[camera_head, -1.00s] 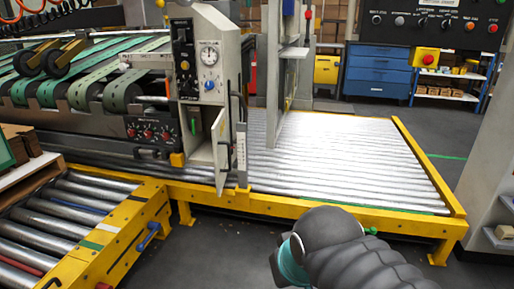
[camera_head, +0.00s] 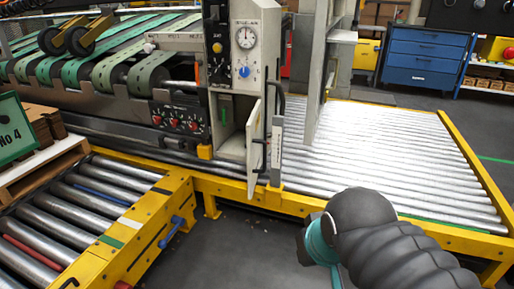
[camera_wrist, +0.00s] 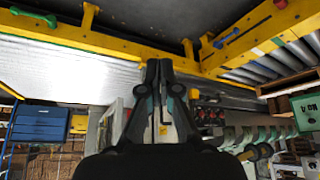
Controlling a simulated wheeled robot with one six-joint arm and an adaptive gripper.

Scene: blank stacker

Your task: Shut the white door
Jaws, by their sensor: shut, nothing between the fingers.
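The white door (camera_head: 254,148) stands open on the grey-white cabinet (camera_head: 244,80), below its round gauge. It juts out toward me from the right side of the opening, and a dark handle shows beside it. The dark inside of the cabinet (camera_head: 228,112) is partly visible to its left. In the wrist view, which looks upside down, my gripper (camera_wrist: 160,66) is shut and empty, with the roller conveyor and yellow frame beyond. It covers part of the cabinet area there, so I cannot tell the door clearly. My gripper does not show in the head view.
A yellow-framed roller conveyor (camera_head: 460,226) runs right of the cabinet, its front beam below the door. Another roller conveyor (camera_head: 60,222) is at the lower left. A grey upright panel (camera_head: 321,80) stands right of the door. Open floor (camera_head: 258,250) lies in front.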

